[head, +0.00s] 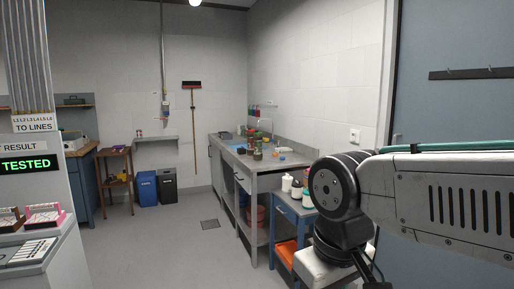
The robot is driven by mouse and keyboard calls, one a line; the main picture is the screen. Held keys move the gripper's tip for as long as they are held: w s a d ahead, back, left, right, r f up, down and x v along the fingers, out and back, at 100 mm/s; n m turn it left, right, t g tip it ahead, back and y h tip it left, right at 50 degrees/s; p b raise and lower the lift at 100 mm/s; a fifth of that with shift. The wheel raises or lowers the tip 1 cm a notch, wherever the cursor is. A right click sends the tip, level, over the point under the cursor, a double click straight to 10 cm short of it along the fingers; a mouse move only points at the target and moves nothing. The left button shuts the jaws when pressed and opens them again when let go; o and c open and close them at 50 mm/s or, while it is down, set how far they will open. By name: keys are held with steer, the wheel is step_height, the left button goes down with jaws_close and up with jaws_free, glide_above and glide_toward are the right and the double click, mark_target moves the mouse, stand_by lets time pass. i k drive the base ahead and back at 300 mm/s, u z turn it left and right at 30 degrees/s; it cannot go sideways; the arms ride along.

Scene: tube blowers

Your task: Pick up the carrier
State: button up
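I cannot make out a carrier for certain in the head view. My arm crosses the right side of the view, and its gripper is not in view. Vertical tubes rise at the far left above a label reading "TO LINES" (33,124).
A pink rack (44,214) and a white tray (27,252) sit on the left counter. A grey bench (255,160) with jars and bottles runs along the right wall. Blue (147,188) and black (167,185) bins stand at the back.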

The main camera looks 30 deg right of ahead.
mark_target(258, 138)
steer(key=u, duration=0.2)
steer(key=i, duration=1.85)
steer(key=z, duration=0.25)
steer(key=i, duration=2)
steer(key=z, duration=0.8)
steer(key=i, duration=1.15)
steer(key=z, duration=1.3)
steer(key=k, duration=0.65)
steer(key=u, duration=0.65)
